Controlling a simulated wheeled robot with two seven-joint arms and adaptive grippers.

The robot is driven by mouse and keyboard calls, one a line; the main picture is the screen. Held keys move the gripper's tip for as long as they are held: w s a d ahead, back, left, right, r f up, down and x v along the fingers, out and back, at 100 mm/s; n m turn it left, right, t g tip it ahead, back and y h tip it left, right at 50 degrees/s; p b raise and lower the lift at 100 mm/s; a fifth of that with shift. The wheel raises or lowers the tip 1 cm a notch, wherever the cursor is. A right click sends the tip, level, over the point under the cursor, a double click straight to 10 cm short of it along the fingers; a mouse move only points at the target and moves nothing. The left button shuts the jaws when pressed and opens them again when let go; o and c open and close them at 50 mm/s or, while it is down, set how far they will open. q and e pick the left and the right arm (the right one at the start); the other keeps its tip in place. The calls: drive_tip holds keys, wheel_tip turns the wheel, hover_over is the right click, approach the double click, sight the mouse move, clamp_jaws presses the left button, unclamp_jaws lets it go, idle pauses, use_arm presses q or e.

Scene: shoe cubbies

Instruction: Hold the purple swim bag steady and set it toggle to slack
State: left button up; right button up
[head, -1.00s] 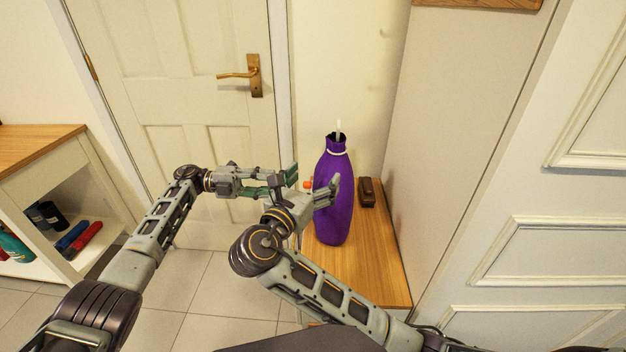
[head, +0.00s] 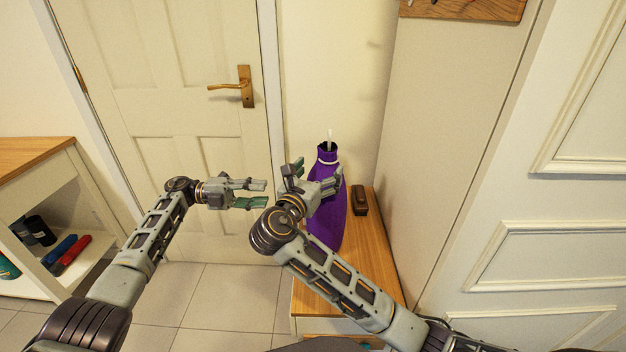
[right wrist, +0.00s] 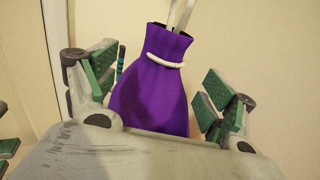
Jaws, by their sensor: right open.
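The purple swim bag (head: 327,218) stands upright on the wooden bench top. A white cord (head: 327,162) rings its neck and a pale strip (head: 329,136) sticks up from its dark mouth. The right wrist view shows the bag (right wrist: 152,95) between the open green-padded fingers of my right gripper (right wrist: 160,90), with the white cord (right wrist: 180,62) above. In the head view my right gripper (head: 314,176) is in front of the bag and hides part of it. My left gripper (head: 262,193) is open and empty, left of the bag. I cannot make out the toggle.
A brown brush-like block (head: 359,200) lies on the wooden bench (head: 372,265) right of the bag. A tall panel (head: 440,130) bounds the bench on the right. A door (head: 170,110) is behind my left gripper. A shelf unit (head: 40,165) stands at the far left.

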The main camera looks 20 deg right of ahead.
drive_tip(key=shift+x, duration=2.9)
